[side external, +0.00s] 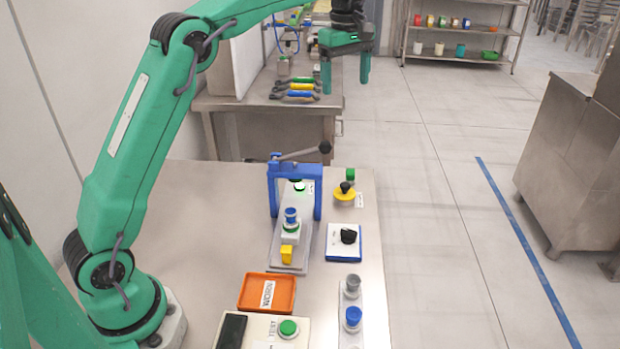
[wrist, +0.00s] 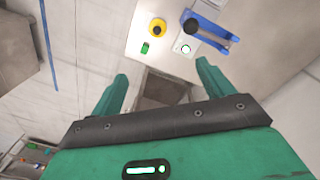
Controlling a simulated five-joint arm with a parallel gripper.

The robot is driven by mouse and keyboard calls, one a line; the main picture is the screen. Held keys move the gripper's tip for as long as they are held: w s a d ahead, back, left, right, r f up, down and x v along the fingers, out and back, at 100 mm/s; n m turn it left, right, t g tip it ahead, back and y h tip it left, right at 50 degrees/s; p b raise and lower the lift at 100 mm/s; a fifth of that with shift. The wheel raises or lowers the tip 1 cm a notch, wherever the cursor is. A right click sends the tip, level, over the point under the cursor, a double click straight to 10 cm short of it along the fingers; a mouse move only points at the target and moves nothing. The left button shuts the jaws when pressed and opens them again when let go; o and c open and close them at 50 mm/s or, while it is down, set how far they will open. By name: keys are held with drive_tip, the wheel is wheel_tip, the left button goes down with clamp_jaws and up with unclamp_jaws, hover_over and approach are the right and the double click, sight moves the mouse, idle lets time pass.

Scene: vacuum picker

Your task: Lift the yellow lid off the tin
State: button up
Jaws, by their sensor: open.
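The yellow lid (side external: 340,196) is a round disc with a black knob at the far right of the near bench. It also shows in the wrist view (wrist: 152,30) at the top, near the bench edge. I cannot make out the tin apart from the lid; it may be hidden beneath. My gripper (side external: 346,84) is open and empty, fingers pointing down, high above the scene. In the wrist view my gripper's fingertips (wrist: 162,74) are spread over the gap beyond the bench edge, apart from the lid.
A green block (side external: 350,174) stands just behind the lid. A blue press frame (side external: 272,192) with a black-knobbed lever is close on the left. A white-and-blue pad (side external: 335,252) with a black knob lies in front. An orange tray (side external: 250,304) is nearer. The bench's left part is clear.

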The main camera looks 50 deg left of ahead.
drive_tip(key=shift+w+f+n, duration=0.8)
drive_tip(key=shift+w+f, duration=0.3)
drive_tip(key=shift+f, duration=0.1)
hover_over(345, 184)
drive_tip(key=shift+g, duration=0.3)
wheel_tip(345, 184, down, 23)
drive_tip(key=shift+r, duration=0.1)
drive_tip(key=shift+f, duration=2.7)
drive_tip(key=c, duration=1.1)
